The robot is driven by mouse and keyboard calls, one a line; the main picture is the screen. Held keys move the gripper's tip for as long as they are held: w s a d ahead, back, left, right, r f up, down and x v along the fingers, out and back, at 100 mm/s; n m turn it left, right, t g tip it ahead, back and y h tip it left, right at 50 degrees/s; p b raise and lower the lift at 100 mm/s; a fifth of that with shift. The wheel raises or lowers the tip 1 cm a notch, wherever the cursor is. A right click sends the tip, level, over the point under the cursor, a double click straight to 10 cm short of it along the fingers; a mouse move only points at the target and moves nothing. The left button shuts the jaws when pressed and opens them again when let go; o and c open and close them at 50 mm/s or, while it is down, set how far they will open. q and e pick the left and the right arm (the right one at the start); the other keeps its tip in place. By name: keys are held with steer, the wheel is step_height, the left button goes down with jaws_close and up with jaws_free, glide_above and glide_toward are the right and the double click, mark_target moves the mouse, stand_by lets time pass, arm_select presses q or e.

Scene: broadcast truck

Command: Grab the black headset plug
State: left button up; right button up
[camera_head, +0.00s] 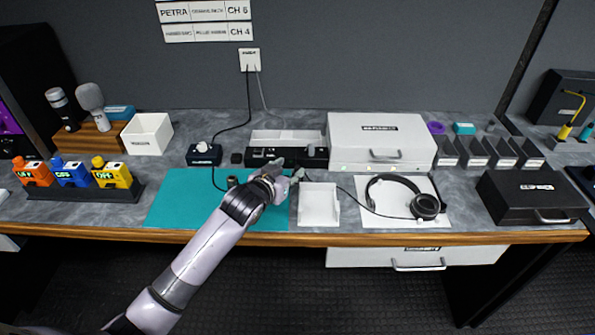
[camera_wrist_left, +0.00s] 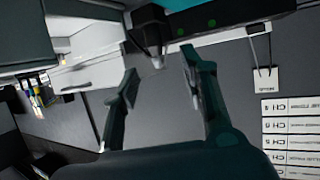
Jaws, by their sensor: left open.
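A black headset (camera_head: 424,206) lies on a white mat, and its thin black cable runs left toward my left gripper (camera_head: 293,176). In the left wrist view, a dark cylindrical piece with a pale metal tip (camera_wrist_left: 150,30) looks like the headset plug. It shows beyond and between the spread fingers of my left gripper (camera_wrist_left: 160,64), with nothing held. In the head view the plug cannot be told apart from the gripper. A black device (camera_head: 312,158) stands just behind the gripper; its front with green lights shows in the left wrist view (camera_wrist_left: 225,22). My right gripper is out of view.
A white open tray (camera_head: 319,205) stands right of the gripper and a white case (camera_head: 379,140) behind it. A teal mat (camera_head: 180,205) with a small dark cylinder (camera_head: 232,181) lies to the left. The black case (camera_head: 530,195) is far right.

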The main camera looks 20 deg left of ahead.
mark_target(297, 167)
arm_select(q)
steer(key=shift+f+p+x, duration=0.15)
steer(key=shift+p+x, duration=0.05)
steer(key=shift+x, duration=1.35)
steer(key=shift+f+p+x, duration=0.15)
steer(key=shift+p+x, duration=0.05)
steer(key=shift+x, duration=1.4)
steer(key=shift+s+d, duration=0.15)
steer(key=shift+d, duration=0.05)
steer(key=shift+c, duration=0.2)
jaws_close()
